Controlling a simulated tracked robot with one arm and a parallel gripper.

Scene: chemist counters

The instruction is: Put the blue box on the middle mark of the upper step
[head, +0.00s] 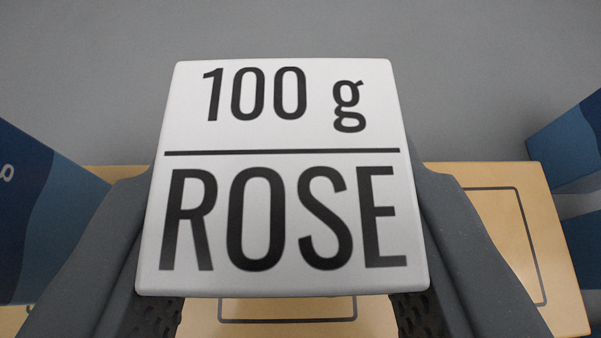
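My gripper (283,315) is shut on a box with a white face (283,152), which reads "100 g ROSE". One dark grey finger is on each side of it. Only the white face shows, so I cannot tell the colour of its other sides. The box hides much of a light wooden step (380,318) beyond it. A dark outlined mark (287,320) shows in part below the box. Another outlined mark (522,230) is on the wood at the right. I cannot tell whether the box touches the wood.
A blue box with a wavy pattern (45,215) stands at the left edge, partly cut off. At the right edge are a dark blue box (565,150) and another blue thing (585,240). Beyond the wood is a plain grey surface (460,80), clear of objects.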

